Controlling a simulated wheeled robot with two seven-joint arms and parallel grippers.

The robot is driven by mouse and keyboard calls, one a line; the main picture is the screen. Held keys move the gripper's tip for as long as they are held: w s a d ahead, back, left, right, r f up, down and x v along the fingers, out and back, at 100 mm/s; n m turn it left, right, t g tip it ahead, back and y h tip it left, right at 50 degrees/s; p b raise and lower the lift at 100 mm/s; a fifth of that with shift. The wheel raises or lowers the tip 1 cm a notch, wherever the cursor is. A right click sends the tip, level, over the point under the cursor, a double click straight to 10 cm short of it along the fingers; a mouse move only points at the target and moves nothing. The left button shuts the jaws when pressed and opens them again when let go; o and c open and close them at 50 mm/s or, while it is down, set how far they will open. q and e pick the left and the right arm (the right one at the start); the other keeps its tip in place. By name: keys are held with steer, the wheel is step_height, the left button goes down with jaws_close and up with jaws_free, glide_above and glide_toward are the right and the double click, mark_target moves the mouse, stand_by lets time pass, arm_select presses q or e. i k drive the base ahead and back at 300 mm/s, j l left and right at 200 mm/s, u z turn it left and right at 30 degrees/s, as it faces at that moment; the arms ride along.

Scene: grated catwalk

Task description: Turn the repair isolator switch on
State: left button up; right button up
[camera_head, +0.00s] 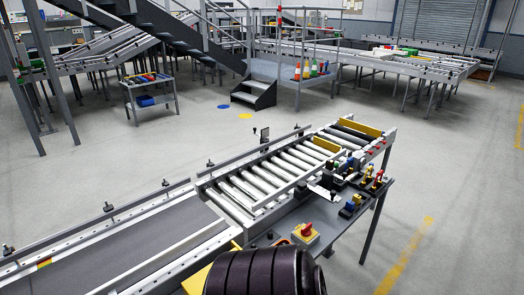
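The isolator switch (305,230) shows in the head view at the lower middle. It has a red rotary knob on a yellow face and is at the near end of a grey side bench (328,218) along the conveyor. The knob is too small to tell which position it is in. Neither of my grippers is in view.
A large dark ribbed body (265,273) stands close in front at the bottom, just below the switch. A roller conveyor (262,186) runs behind the bench. Small coloured parts (352,203) lie on the bench's far end. Open floor (450,190) lies to the right.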

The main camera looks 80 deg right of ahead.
mark_target(306, 231)
steer(key=z, duration=3.1)
steer(key=u, duration=0.25)
steer(key=i+l, duration=0.05)
